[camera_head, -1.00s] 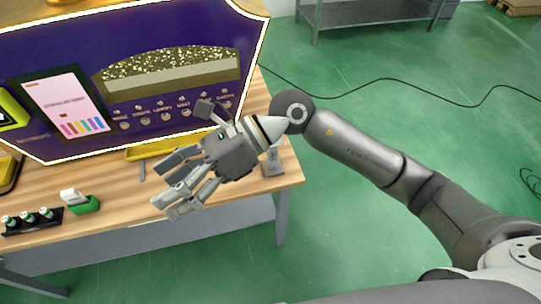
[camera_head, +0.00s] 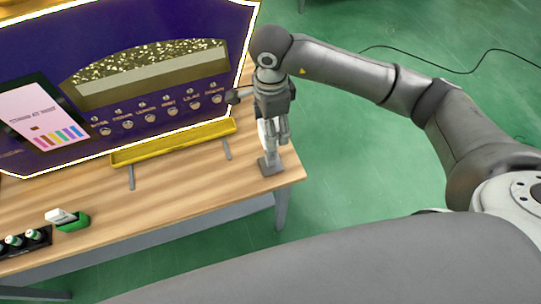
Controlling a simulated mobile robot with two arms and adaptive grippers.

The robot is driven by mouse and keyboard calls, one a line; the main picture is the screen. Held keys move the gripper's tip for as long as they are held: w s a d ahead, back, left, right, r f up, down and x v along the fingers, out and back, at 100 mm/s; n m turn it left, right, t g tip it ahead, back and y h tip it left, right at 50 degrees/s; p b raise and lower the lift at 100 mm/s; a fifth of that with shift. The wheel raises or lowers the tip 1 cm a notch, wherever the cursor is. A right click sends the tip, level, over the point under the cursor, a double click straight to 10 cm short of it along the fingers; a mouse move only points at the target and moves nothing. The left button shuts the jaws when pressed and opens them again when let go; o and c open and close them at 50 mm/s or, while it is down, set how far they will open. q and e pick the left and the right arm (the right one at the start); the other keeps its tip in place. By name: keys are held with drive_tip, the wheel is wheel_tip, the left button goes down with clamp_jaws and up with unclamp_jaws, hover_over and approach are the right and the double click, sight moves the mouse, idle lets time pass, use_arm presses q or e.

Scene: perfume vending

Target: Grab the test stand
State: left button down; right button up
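A small grey stand (camera_head: 270,166), which looks like the test stand, is at the right front corner of the wooden table. Its dark base shows, with a pale upright part above it that is mostly hidden. My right gripper (camera_head: 276,138) is over this stand with its fingers pointing down in front of or around the upright. The fingers overlap the stand in the picture, so I cannot tell whether they touch it or are closed on it. My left gripper is not in view.
The purple vending panel (camera_head: 150,125) with a yellow tray (camera_head: 172,143) stands close behind and left of my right gripper. A green and white box (camera_head: 70,220) and a black rack of small bottles (camera_head: 24,242) are at the left front. The table's right edge is close to the stand.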

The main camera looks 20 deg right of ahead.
drive_tip(key=shift+f, duration=0.3)
drive_tip(key=shift+f+p, duration=0.35)
drive_tip(key=shift+f, duration=0.05)
wheel_tip(320, 180, down, 3)
drive_tip(key=shift+s+f+p, duration=0.1)
drive_tip(key=shift+f+p, duration=0.1)
drive_tip(key=shift+p, duration=0.4)
drive_tip(key=shift+f, duration=0.35)
drive_tip(key=shift+c, duration=0.3)
drive_tip(key=c, duration=0.5)
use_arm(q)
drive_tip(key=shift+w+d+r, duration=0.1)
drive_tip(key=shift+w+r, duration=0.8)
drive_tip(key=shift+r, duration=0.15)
use_arm(e)
clamp_jaws()
